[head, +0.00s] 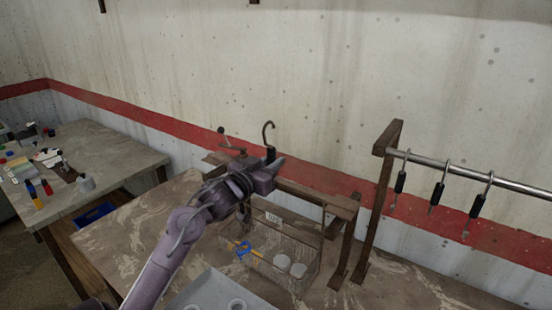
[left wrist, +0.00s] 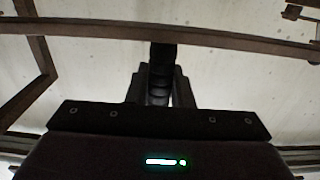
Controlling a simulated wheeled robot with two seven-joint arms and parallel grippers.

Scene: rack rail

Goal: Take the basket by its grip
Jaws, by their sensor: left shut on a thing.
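The wire basket (head: 312,270) stands on the brown table, with a white label and white round things and a blue-and-yellow thing in it. My left gripper (head: 271,164) is above and behind the basket, shut on the black grip of a metal hook (head: 268,128). The hook points up above the jaws. In the left wrist view, a black ribbed grip (left wrist: 162,75) sits between the fingers. My left arm hides part of the basket's left side, and I cannot tell where the basket's own grip is. My right gripper is not in view.
A wooden frame (head: 348,212) stands behind the basket. On the right, a metal rail (head: 460,169) carries several hooks with black grips. A grey tray (head: 215,288) lies in front. A side table (head: 110,150) on the left holds small items. The table's right part is clear.

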